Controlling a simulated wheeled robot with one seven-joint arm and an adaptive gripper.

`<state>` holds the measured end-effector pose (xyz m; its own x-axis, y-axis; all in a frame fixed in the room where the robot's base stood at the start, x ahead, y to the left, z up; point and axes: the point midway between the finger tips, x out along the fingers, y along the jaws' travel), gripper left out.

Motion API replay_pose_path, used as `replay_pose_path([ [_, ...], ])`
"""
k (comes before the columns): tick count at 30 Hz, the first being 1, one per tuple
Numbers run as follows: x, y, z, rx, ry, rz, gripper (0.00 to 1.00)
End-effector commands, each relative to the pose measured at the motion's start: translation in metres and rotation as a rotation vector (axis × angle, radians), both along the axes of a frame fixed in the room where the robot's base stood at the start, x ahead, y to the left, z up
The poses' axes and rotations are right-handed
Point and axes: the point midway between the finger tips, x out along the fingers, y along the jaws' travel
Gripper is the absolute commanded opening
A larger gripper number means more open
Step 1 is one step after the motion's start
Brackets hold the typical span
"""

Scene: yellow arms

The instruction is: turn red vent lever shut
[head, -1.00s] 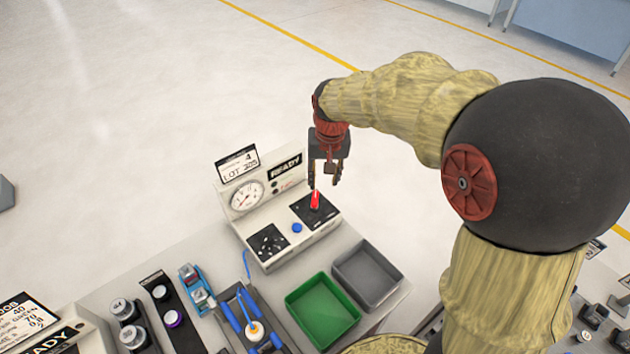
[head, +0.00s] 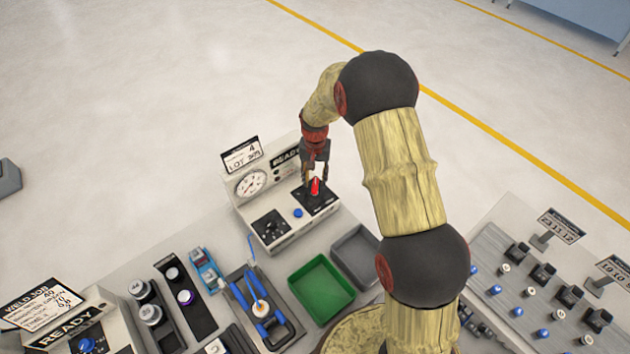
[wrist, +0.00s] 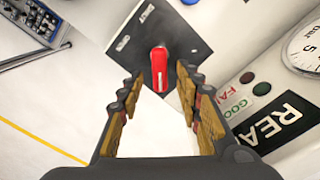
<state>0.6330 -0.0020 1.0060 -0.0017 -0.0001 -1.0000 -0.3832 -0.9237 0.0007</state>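The red vent lever (head: 315,186) stands on a black plate (head: 324,201) at the right end of a white machine panel. In the wrist view the red lever (wrist: 159,69) lies just beyond and between my fingertips, with its long side pointing down the picture toward my gripper. My gripper (head: 314,180) is open, with a finger (wrist: 128,92) on the left and another on the right. The fingers appear apart from the lever, with white panel surface showing between them.
The panel also has a round gauge (head: 251,183), a blue button (head: 298,213) and a second black plate (head: 270,228). A green bin (head: 321,289) and a grey bin (head: 357,256) stand in front of it. Open floor lies behind.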

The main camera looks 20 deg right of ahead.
Motion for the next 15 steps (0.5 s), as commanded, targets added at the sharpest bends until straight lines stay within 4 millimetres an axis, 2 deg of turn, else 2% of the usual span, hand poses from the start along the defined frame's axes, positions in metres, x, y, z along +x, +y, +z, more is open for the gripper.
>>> replay_pose_path([
  [6,0.000,0.000,-0.019,0.000,0.000,0.000,0.35],
  [15,0.000,0.000,-0.022,0.000,-0.002,0.000,0.35],
])
